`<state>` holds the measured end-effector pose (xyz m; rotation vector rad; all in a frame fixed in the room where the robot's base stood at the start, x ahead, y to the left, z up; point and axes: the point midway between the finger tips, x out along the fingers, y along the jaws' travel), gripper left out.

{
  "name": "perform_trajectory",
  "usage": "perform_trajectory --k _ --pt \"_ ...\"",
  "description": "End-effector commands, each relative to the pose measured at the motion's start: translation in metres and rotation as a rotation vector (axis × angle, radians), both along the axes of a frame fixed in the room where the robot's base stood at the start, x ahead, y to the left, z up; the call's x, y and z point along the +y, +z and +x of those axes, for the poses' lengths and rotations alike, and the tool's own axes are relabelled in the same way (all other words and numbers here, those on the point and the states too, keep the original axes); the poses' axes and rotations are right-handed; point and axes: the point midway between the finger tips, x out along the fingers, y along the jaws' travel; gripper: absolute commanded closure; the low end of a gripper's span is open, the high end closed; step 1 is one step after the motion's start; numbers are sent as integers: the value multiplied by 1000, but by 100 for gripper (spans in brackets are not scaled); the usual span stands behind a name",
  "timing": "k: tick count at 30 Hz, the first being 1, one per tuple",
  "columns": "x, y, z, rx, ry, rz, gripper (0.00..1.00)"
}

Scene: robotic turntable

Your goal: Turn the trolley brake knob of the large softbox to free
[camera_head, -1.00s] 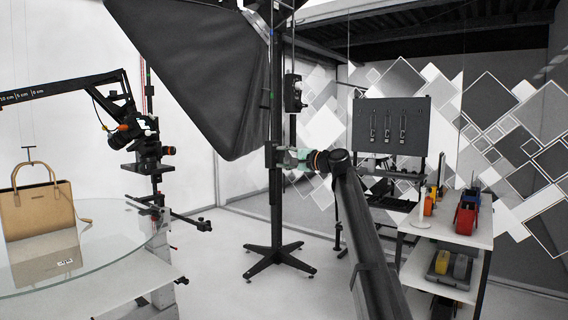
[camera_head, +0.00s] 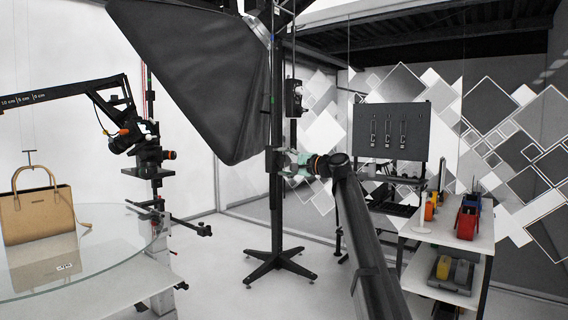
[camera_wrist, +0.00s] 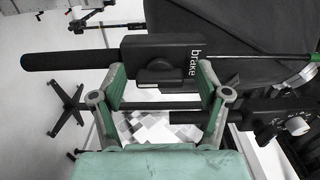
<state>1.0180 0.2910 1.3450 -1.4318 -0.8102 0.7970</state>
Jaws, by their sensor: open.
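The large softbox (camera_head: 195,75) hangs on a black stand (camera_head: 277,205) in the head view. In the wrist view, a black trolley block (camera_wrist: 187,45) carries the white word "brake". The brake knob (camera_wrist: 160,74), dark with a rounded top and a bar-like grip, is on that block. My gripper (camera_wrist: 161,86) is open, with one green-padded finger on each side of the knob. I cannot tell whether the fingers touch it. In the head view, my gripper (camera_head: 291,163) is at the stand, below the softbox, and the knob cannot be made out.
A glass turntable (camera_head: 95,265) with a tan handbag (camera_head: 38,215) stands at left. A camera on an arm (camera_head: 130,138) is beside it. A shelf trolley (camera_head: 455,235) with colored items and a dark tool panel (camera_head: 390,130) stand at right. The floor around the stand's feet is clear.

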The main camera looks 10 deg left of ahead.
Motion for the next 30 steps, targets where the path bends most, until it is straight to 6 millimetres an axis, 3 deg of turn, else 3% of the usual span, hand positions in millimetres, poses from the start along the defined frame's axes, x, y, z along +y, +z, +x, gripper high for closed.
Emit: perform_trajectory --k 7,21,30 --pt "-20 -1 -13 0 -1 0 25" --pt "-90 -1 -55 0 -1 0 25" --pt "-103 0 -62 -1 0 1 25"
